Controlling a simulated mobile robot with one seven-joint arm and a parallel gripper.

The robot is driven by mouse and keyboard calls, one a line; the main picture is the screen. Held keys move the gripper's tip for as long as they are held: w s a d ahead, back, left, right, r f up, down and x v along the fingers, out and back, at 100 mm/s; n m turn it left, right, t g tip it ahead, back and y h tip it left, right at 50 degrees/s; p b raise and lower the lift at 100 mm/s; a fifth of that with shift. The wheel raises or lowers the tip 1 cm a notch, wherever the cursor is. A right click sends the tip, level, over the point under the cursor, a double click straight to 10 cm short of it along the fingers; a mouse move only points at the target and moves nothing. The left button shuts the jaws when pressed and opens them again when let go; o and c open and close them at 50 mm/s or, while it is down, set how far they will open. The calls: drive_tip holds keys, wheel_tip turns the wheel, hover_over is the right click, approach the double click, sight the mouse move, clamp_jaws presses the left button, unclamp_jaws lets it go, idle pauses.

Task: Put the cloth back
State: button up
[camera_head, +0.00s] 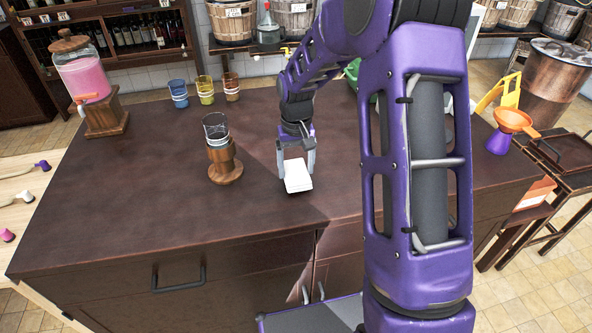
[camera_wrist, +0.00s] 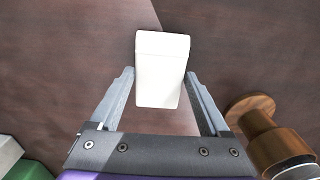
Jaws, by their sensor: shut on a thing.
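The cloth (camera_head: 298,177) is a white folded block at the middle of the dark brown counter (camera_head: 120,200), near its front edge. It also shows in the wrist view (camera_wrist: 161,68), with its front part between the fingers. My gripper (camera_head: 297,166) points down and is shut on the cloth, one finger on each side; the fingers also show in the wrist view (camera_wrist: 160,75). I cannot tell whether the cloth touches the counter or hangs just above it.
A glass on a wooden stand (camera_head: 224,165) is close by on the left. Blue, yellow and amber glasses (camera_head: 206,90) and a pink drink dispenser (camera_head: 84,75) stand behind. An orange funnel (camera_head: 513,120) is at far right. The counter's left front is clear.

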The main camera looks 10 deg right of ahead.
sight(296, 171)
drive_tip(key=shift+f, duration=0.65)
drive_tip(key=o, duration=1)
wheel_tip(296, 171, up, 12)
drive_tip(key=shift+r+p, duration=0.1)
drive_tip(key=shift+p, duration=0.3)
